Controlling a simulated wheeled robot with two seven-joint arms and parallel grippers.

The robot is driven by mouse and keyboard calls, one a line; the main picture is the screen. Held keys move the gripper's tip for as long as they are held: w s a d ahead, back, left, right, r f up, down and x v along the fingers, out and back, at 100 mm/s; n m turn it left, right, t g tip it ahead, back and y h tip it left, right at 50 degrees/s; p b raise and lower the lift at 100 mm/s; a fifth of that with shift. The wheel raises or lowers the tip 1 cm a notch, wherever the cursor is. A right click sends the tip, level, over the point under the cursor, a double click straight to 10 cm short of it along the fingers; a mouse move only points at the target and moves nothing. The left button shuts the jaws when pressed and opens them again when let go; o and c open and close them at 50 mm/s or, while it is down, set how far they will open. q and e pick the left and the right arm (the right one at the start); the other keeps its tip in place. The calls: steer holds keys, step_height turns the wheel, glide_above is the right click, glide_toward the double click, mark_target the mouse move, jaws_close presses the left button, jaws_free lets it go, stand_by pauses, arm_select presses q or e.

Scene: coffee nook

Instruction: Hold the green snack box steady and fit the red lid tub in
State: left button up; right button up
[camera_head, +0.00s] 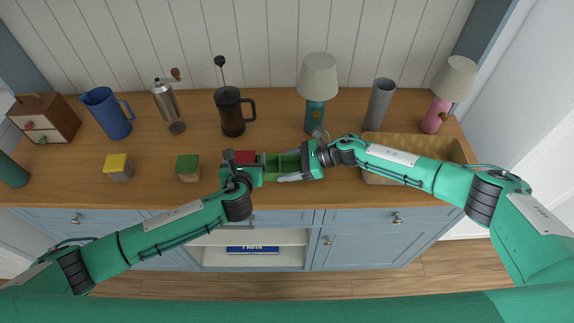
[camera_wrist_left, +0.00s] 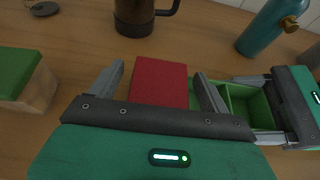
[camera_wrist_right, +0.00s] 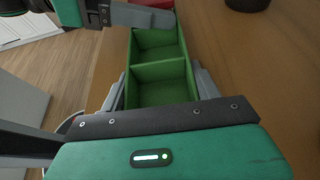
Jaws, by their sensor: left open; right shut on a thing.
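The green snack box (camera_head: 284,166) lies on the wooden counter, with two open compartments showing empty in the right wrist view (camera_wrist_right: 157,87). My right gripper (camera_head: 300,163) is shut on the box's walls at its right end. The red lid tub (camera_head: 244,157) is at the left end of the box; it also shows in the left wrist view (camera_wrist_left: 159,83). My left gripper (camera_wrist_left: 162,85) is open, with one finger on each side of the red lid tub. The tub's lower part is hidden by my gripper, so I cannot tell whether it touches the counter.
A tub with a green lid (camera_head: 188,168) and one with a yellow lid (camera_head: 118,167) stand to the left. A French press (camera_head: 232,112) and a teal lamp (camera_head: 317,112) stand behind. A tan tray (camera_head: 443,149) lies at the right, under my right arm.

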arm_select(q)
steer(key=shift+s, duration=0.1)
arm_select(e)
steer(key=o, duration=1.1)
arm_select(q)
steer(key=v, duration=1.1)
steer(key=shift+s+r, duration=0.25)
steer(key=shift+s, duration=0.1)
arm_select(e)
steer(key=v, duration=1.2)
steer(key=shift+a, duration=0.1)
